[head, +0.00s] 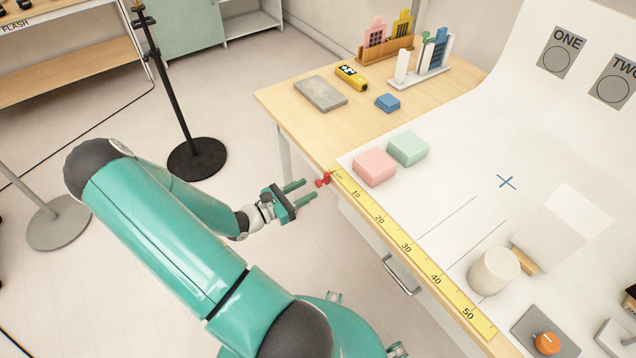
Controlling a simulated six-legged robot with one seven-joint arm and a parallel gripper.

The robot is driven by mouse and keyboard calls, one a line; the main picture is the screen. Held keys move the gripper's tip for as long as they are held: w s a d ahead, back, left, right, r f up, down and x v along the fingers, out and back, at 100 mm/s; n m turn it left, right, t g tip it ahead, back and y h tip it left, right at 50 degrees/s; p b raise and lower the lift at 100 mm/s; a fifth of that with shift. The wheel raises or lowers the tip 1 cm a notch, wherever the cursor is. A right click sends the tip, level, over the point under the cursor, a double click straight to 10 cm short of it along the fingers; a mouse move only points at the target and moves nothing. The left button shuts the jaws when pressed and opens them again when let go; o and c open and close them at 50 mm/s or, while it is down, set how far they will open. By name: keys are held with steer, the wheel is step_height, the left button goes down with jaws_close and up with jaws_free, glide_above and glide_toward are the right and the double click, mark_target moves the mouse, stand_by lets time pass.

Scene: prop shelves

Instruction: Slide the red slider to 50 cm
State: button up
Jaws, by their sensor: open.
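The red slider (323,180) sits at the low-number end of the yellow ruler (409,247), at the table's front edge. The ruler runs along that edge, with marks from 10 near the slider to 50 at the lower right. My gripper (311,191) is open beside the slider, off the table's edge. Its two green fingers point towards the slider, one on each side of its line. I cannot tell whether the fingers touch it.
Pink (374,167) and mint (408,148) blocks lie behind the ruler's low end. A cream cylinder (493,271) stands near the 50 end, beside a grey plate with an orange knob (547,343). A drawer handle (402,275) sticks out below the edge. A black stand (196,158) is on the floor.

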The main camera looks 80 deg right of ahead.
mark_target(316, 184)
steer(key=x, duration=0.5)
steer(key=shift+s+d, duration=0.15)
jaws_close()
